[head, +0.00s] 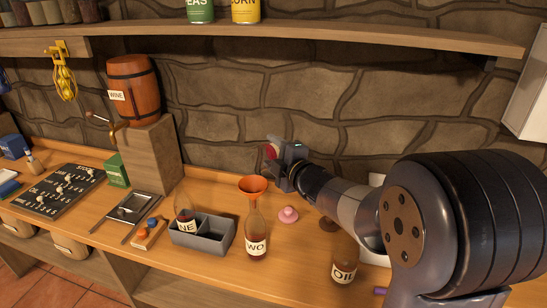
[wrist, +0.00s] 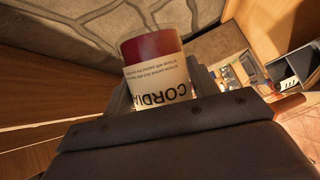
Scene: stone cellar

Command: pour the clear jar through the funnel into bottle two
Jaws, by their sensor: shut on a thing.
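My gripper (head: 280,160) is shut on a jar with a cream label reading "CORDIA…" (wrist: 158,82) and a dark red band at one end. In the head view only a small red part of the jar (head: 270,151) shows past the fingers; I cannot tell its tilt. An orange funnel (head: 253,185) sits in the neck of bottle two (head: 256,247), a clear bottle labelled "WO" with dark red at its bottom. It stands upright on the bench. My gripper is above the funnel and a little to its right, apart from it.
A grey divided rack (head: 213,243) left of bottle two holds another bottle (head: 184,216). A pink stopper-like piece (head: 288,214) and an oil bottle (head: 344,268) stand to the right. A wine barrel (head: 133,88) stands on a block at the back left. A shelf (head: 330,30) runs above.

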